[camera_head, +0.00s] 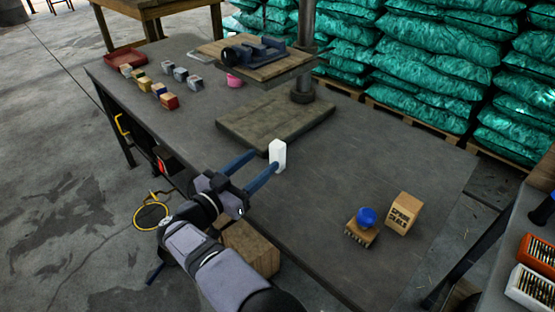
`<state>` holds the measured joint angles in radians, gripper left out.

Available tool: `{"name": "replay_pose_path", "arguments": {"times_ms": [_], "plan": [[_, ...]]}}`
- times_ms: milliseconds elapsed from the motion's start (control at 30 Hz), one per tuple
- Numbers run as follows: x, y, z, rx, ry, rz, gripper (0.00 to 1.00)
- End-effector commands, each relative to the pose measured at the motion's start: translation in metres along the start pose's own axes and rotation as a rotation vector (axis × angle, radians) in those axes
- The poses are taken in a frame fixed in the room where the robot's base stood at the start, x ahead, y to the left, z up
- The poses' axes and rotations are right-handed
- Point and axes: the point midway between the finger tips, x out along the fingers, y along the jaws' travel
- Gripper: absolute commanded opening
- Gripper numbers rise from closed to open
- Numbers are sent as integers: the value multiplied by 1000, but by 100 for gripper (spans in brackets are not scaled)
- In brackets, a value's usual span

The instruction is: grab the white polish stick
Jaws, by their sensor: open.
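The white polish stick (278,153) stands upright on the dark workbench (335,205), in front of the drill press base. My gripper (257,166) reaches in from the lower left with its two blue fingers apart. The right finger's tip overlaps the lower part of the stick in this view. The left finger's tip ends to the left of the stick. I cannot tell whether either finger touches it. The stick's lower left side is partly hidden by the finger.
A drill press with a wooden base (245,125) stands just behind the stick. Several small coloured blocks (169,101) lie at the far left. A blue-knobbed brush (366,218) and a printed wooden block (403,213) stand at the right. The bench between is clear.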

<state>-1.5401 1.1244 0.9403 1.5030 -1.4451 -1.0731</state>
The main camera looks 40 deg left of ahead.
Motion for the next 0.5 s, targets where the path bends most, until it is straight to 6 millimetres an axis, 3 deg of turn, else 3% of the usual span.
{"name": "replay_pose_path", "arguments": {"times_ms": [500], "plan": [[31,-2,4,0,0,0,50]]}}
